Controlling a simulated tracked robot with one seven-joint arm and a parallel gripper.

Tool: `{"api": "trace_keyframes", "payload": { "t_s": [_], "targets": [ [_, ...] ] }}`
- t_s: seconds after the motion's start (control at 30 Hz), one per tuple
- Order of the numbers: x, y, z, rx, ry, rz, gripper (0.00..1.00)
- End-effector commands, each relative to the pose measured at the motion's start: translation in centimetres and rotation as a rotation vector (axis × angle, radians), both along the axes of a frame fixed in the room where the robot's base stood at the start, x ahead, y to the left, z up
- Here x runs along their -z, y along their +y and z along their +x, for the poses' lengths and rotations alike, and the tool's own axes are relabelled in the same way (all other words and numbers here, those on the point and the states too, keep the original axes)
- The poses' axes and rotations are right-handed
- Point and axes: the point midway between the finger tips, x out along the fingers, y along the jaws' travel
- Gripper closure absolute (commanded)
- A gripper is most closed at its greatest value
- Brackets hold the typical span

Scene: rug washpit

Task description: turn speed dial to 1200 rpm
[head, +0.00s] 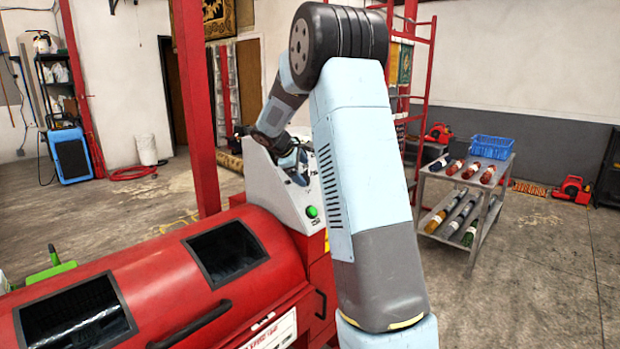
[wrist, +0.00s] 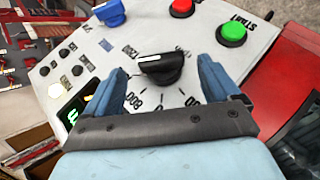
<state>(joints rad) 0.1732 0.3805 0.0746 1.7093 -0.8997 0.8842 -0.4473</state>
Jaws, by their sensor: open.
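The speed dial (wrist: 158,70) is a black knob with a white pointer mark on the pale control panel (wrist: 85,40). Its mark points left, near the partly readable 1200 label; I cannot tell whether it lines up exactly. The numbers 800 and 600 show below the knob, and the left finger covers part of the scale. My gripper (wrist: 163,66) is open, with one blue finger on each side of the knob. Gaps show between fingers and knob. In the head view, my gripper (head: 298,166) is at the console (head: 268,188), and the dial is hidden.
A blue knob (wrist: 110,13), a red button (wrist: 181,7) and a green START button (wrist: 232,34) are close by on the panel. A lit green display (wrist: 72,116) is at left. The red drum machine (head: 150,265) and a grey cart (head: 470,185) flank my arm.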

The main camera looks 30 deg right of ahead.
Motion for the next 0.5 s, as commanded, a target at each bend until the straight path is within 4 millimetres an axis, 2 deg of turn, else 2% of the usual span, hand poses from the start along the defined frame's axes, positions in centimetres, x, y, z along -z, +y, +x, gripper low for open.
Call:
{"api": "trace_keyframes", "payload": {
  "t_s": [0.2, 0.5],
  "targets": [
    [2.5, -2.1, 0.8, 0.001, 0.000, 0.001, 0.11],
    [3.7, -3.1, 1.3, 0.000, -0.001, 0.000, 0.11]
  ]
}}
